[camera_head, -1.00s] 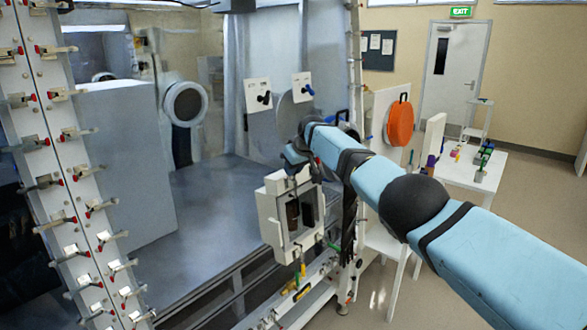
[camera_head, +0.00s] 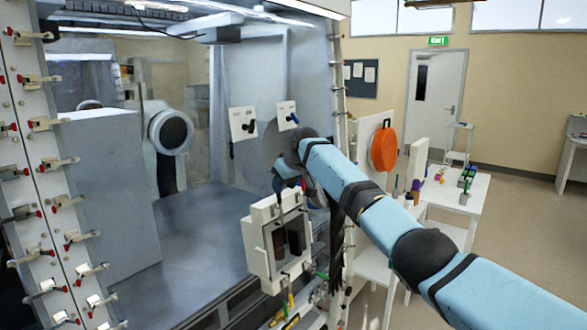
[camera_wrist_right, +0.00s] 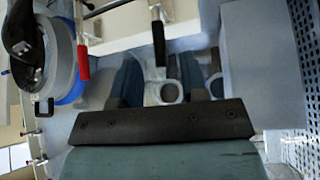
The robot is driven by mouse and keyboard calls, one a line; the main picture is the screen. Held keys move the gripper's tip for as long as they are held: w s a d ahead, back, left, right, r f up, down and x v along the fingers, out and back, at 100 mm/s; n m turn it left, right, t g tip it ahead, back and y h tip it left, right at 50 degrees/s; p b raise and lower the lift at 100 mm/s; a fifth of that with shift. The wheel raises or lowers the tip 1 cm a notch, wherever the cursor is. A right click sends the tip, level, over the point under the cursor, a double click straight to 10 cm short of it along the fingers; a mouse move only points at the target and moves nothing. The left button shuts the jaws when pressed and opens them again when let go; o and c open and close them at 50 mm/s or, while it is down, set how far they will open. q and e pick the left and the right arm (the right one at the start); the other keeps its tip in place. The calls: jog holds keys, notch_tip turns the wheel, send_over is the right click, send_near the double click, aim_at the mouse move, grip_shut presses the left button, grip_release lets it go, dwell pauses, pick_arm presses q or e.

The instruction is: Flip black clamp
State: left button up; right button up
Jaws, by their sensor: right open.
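The black clamp (camera_head: 250,127) is a small black-handled toggle clamp on a white plate (camera_head: 236,116) inside the glovebox. A similar plate to its right carries a blue-handled clamp (camera_head: 293,118). My right gripper (camera_head: 283,170) is left of its blue arm, below and right of the black clamp's plate in the picture; the wrist partly hides it. In the right wrist view, my gripper's two dark fingers (camera_wrist_right: 160,78) stand apart, with nothing clearly held. My left gripper is out of view.
A red-handled clamp (camera_wrist_right: 83,62) shows left of the fingers. A column of toggle clamps (camera_head: 60,200) lines the left frame. A white box-like fixture (camera_head: 262,240) stands below my right wrist. A white table (camera_head: 470,205) with small items is at the right.

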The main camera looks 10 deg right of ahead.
jog(key=b+v, duration=0.1)
jog(key=v, duration=0.7)
jog(key=shift+f, duration=0.1)
